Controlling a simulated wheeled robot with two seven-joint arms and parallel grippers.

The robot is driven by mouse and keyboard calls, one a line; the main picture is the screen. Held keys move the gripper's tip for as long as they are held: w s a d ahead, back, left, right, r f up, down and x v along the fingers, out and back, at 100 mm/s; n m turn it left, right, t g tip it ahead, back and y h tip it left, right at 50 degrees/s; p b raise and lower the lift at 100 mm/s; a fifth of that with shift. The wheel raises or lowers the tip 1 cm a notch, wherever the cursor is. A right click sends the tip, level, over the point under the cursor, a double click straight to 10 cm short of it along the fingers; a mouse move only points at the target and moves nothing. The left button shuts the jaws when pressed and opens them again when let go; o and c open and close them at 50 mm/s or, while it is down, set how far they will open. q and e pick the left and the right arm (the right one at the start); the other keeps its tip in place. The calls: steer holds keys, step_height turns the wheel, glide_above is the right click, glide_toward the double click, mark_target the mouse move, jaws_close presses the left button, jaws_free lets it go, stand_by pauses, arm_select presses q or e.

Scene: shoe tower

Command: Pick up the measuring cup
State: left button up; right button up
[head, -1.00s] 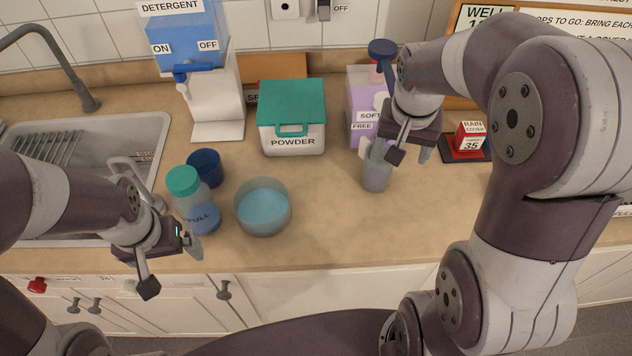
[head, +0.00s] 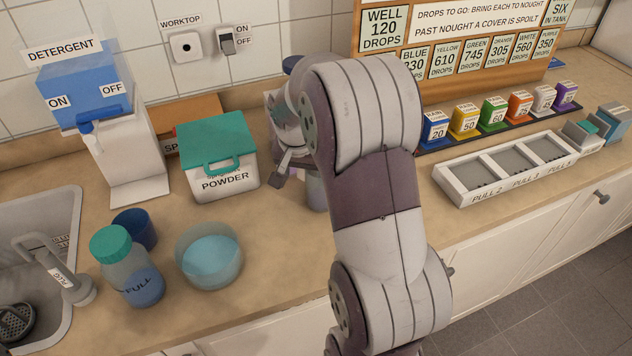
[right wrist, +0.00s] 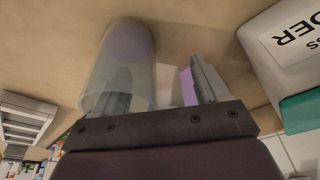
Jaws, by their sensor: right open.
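The measuring cup (head: 316,192) is a clear, greyish cup standing on the worktop, mostly hidden behind my right arm in the head view. In the right wrist view the cup (right wrist: 122,52) shows large, its rim close to one finger. That finger shows through the clear wall; I cannot tell whether it is inside the cup or behind it. My right gripper (right wrist: 160,92) is open, with the other finger apart from the cup and nothing clasped between them. In the head view one finger of this gripper (head: 284,160) shows left of the cup. My left gripper is out of view.
The powder box (head: 222,178) stands left of the cup. A bowl of blue liquid (head: 210,258), a green-capped bottle (head: 128,270) and a dark blue cup (head: 136,228) stand nearer the sink. A white tray (head: 470,195) and several coloured blocks (head: 495,112) lie right.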

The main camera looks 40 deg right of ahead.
steer(key=shift+a, duration=0.1)
steer(key=c, duration=0.3)
jaws_close()
steer(key=shift+r, duration=0.1)
